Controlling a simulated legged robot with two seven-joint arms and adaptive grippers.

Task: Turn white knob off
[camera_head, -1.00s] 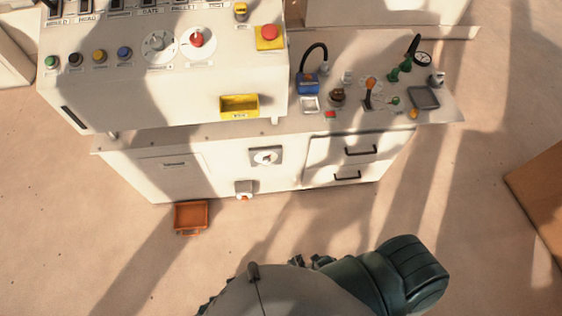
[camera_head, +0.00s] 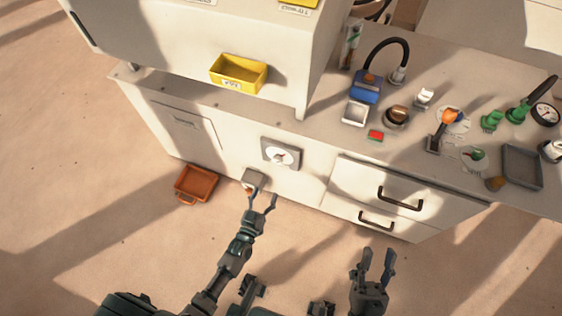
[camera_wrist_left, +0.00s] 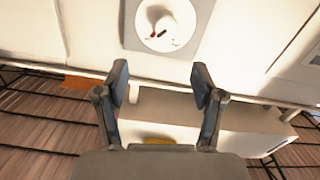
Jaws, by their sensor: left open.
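The white knob (camera_head: 280,156) sits on a round white dial on a grey square plate on the cabinet's front. It also shows at the top of the left wrist view (camera_wrist_left: 172,29), with a small red mark and a dark mark near it. My left gripper (camera_head: 263,193) is open and empty, below and slightly left of the knob and apart from it. In the left wrist view its spread fingers (camera_wrist_left: 160,80) are below the dial. My right gripper (camera_head: 378,252) is open and empty, low in front of the drawers.
A small box (camera_head: 254,176) juts from the cabinet low down, partly behind my left fingers. An orange bin (camera_head: 196,184) is at the left. Two drawers with dark handles (camera_head: 401,199) are at the right. A yellow tray (camera_head: 238,73) and a crowded counter are above.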

